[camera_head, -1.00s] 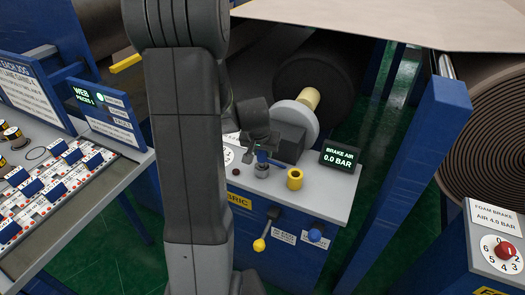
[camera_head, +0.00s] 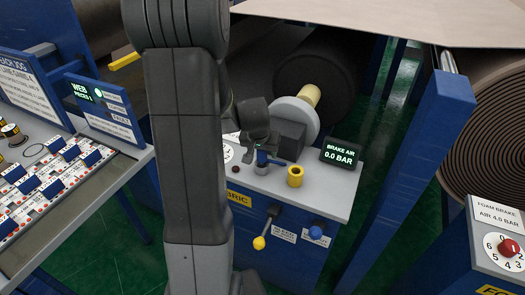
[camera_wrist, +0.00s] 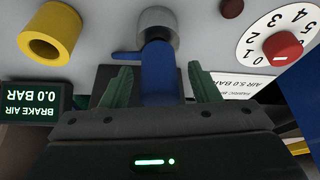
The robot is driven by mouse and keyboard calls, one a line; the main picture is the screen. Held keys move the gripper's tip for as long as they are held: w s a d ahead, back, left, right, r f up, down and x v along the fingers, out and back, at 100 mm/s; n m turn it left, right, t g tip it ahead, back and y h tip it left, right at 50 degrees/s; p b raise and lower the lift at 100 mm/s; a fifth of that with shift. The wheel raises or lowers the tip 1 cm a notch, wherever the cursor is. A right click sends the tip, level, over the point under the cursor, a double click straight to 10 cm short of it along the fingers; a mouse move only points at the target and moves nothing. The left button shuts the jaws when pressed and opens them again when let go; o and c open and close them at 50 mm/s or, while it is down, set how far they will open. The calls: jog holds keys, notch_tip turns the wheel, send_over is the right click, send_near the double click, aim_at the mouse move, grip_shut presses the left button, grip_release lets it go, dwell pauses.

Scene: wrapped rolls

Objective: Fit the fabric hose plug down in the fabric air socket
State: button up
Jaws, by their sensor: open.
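The blue fabric hose plug (camera_wrist: 160,75) stands between my open gripper's (camera_wrist: 157,88) two green fingers in the wrist view, with a gap on each side. A blue tab sticks out on its left. Its far end meets the round metal fabric air socket (camera_wrist: 157,22); I cannot tell how deep it sits. In the head view, my gripper (camera_head: 262,150) is above the plug (camera_head: 263,158), which is upright on the metal socket (camera_head: 262,169) on the grey console top. The fingers are mostly hidden there.
A hollow yellow cup (camera_head: 295,176) stands right of the socket. The brake air display (camera_head: 340,154) reads 0.0 BAR. A red dial knob (camera_wrist: 283,47) is near the socket in the wrist view. A yellow-tipped lever (camera_head: 260,242) hangs on the console front.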

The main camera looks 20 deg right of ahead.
jog(key=shift+r, duration=0.1)
jog(key=v, duration=1.3)
jog(key=shift+r, duration=0.3)
jog(key=shift+a+f, duration=0.1)
jog(key=shift+f, duration=0.05)
jog(key=x, duration=1.3)
jog(key=shift+f, duration=0.2)
